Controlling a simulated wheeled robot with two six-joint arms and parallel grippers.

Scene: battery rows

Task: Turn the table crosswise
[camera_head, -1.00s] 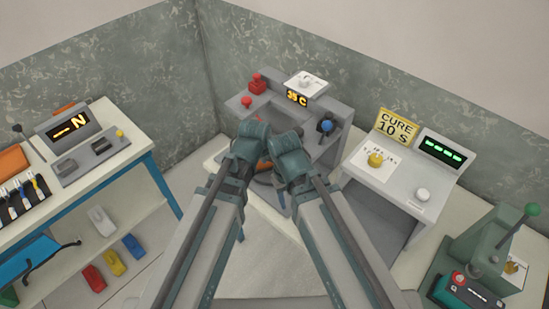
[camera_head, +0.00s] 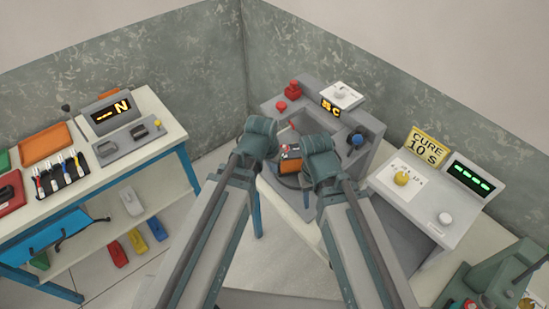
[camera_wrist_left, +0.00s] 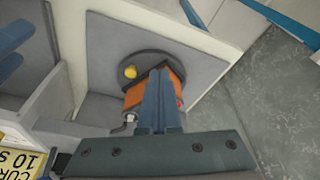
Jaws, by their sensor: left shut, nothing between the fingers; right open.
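The turntable is a dark round disc (camera_wrist_left: 142,58) on a grey square plate (camera_wrist_left: 104,40). It also shows in the head view (camera_head: 292,182), partly hidden between my wrists. An orange block (camera_head: 290,164) stands on it and also shows in the wrist view (camera_wrist_left: 134,96). A yellow knob (camera_wrist_left: 130,72) sits beside the block, with a red spot at its other side. My left gripper (camera_wrist_left: 160,75) is shut and empty, its fingers in front of the block; I cannot tell if they touch it. My right gripper (camera_wrist_left: 12,50) is open, off to the side.
Behind is a grey console with red controls (camera_head: 292,90) and a blue knob (camera_head: 357,139). Right is a cure unit (camera_head: 440,200) with a yellow knob (camera_head: 401,178) and a green press (camera_head: 490,285). The left bench (camera_head: 165,135) holds tools and a lit display (camera_head: 111,112).

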